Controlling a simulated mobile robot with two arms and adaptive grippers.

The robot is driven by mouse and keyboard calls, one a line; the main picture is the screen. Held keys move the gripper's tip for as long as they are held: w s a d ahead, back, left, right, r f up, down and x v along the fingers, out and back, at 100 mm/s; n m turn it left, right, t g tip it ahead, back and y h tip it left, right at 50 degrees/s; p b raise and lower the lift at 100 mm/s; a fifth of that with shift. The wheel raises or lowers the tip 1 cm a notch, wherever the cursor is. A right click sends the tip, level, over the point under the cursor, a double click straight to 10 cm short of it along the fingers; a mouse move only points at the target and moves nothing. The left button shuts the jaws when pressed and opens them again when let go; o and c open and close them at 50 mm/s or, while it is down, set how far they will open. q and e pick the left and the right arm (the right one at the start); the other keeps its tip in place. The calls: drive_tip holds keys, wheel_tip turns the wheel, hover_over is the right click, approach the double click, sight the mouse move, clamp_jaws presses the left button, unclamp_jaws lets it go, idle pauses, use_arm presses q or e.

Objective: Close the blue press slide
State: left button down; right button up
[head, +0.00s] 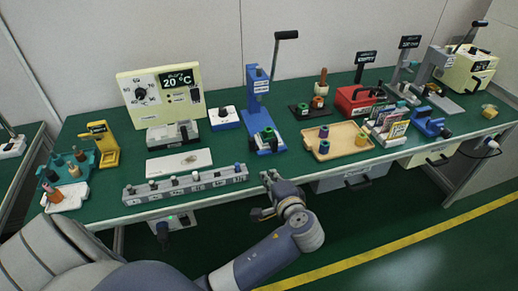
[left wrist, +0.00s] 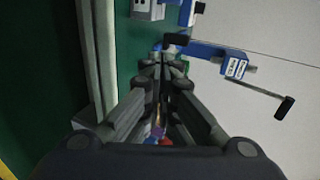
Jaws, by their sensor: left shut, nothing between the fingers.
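The blue press (head: 258,98) stands near the back of the green bench, with its black-handled lever reaching up to the right. Its low blue slide (head: 263,150) juts toward the bench front, with a green round part and a dark handle on it. In the left wrist view the blue press (left wrist: 212,52) lies sideways just beyond the fingertips, with a dark handle (left wrist: 176,39) at its near end. My left gripper (head: 268,178) is at the bench's front edge, in front of the slide, apart from it in the head view. Its fingers (left wrist: 160,68) are together and empty. My right gripper is out of view.
A grey block with several pegs (head: 186,187) lies along the front edge, left of my gripper. A wooden tray with spools (head: 340,152) is to the right. A white-and-blue box (head: 223,119) stands left of the press. A drawer (head: 352,180) hangs below the bench.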

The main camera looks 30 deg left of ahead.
use_arm(q)
drive_tip(key=shift+t+y, duration=0.3)
drive_tip(key=x, duration=0.4)
drive_tip(key=r+x, duration=0.1)
drive_tip(key=x, duration=0.4)
drive_tip(key=w+r+p+x, duration=0.1)
drive_tip(key=x, duration=0.4)
drive_tip(key=shift+a+r, duration=0.1)
drive_tip(key=shift+r, duration=0.1)
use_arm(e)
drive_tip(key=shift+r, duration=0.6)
use_arm(q)
drive_tip(key=w+a+b, duration=0.1)
drive_tip(key=w+a, duration=0.2)
drive_tip(key=w+a+b, duration=0.2)
drive_tip(key=w+a, duration=0.1)
drive_tip(key=a, duration=0.1)
drive_tip(key=w+a, duration=0.2)
drive_tip(key=shift+w+a, duration=0.1)
drive_tip(key=shift+a, duration=0.3)
drive_tip(key=shift+r, duration=0.2)
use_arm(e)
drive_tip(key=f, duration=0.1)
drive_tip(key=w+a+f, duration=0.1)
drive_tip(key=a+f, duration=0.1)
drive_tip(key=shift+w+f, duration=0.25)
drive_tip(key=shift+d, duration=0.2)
